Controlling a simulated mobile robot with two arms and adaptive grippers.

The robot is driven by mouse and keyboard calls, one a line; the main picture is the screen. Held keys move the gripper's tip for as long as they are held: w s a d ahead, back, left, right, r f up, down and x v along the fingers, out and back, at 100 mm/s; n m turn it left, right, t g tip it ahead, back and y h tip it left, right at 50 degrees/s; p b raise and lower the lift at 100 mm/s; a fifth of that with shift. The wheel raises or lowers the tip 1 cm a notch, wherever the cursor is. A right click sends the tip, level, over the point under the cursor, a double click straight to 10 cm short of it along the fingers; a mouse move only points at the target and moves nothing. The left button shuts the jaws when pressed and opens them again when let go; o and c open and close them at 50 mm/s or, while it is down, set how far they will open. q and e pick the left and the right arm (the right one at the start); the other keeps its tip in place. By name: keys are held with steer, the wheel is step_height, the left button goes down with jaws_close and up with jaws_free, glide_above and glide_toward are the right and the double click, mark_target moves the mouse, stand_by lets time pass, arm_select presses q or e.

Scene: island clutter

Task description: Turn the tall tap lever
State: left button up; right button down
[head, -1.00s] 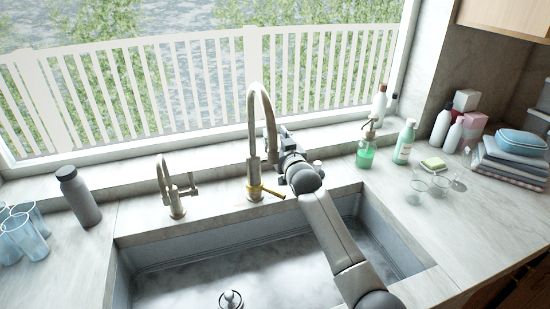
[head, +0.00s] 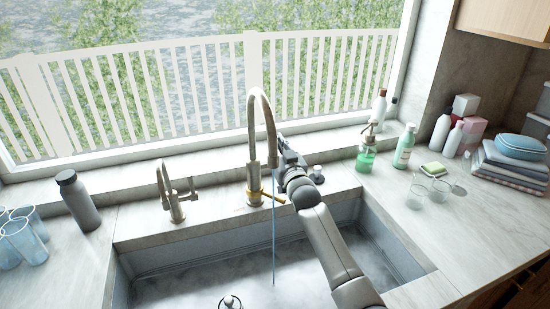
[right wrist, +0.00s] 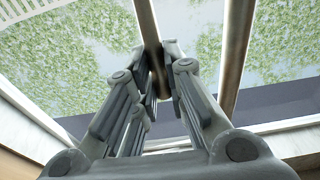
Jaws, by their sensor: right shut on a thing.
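The tall tap (head: 252,140) stands behind the sink with its spout arched over. A yellow collar and short handle (head: 271,196) sit at its base, pointing right. A thin blue stream of water (head: 274,245) falls into the sink. My right gripper (head: 283,152) is beside the tall tap, close to its spout. In the right wrist view my right gripper (right wrist: 157,75) is shut on a brownish metal bar (right wrist: 148,25) of the tap; I cannot tell whether it is spout or lever. My left gripper is not in view.
A smaller tap (head: 172,190) stands to the left. A dark bottle (head: 78,200) and glasses (head: 20,240) are at far left. A green soap dispenser (head: 365,158), a green-white bottle (head: 404,146) and clear glasses (head: 417,192) stand right of the sink.

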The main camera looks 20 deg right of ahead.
steer(key=s+f+t, duration=0.1)
steer(key=t, duration=0.1)
steer(key=s+t, duration=0.1)
steer(key=t, duration=0.1)
steer(key=shift+s+f, duration=0.4)
steer(key=c, duration=1.4)
jaws_free()
steer(key=shift+r, duration=0.1)
steer(key=shift+s, duration=0.1)
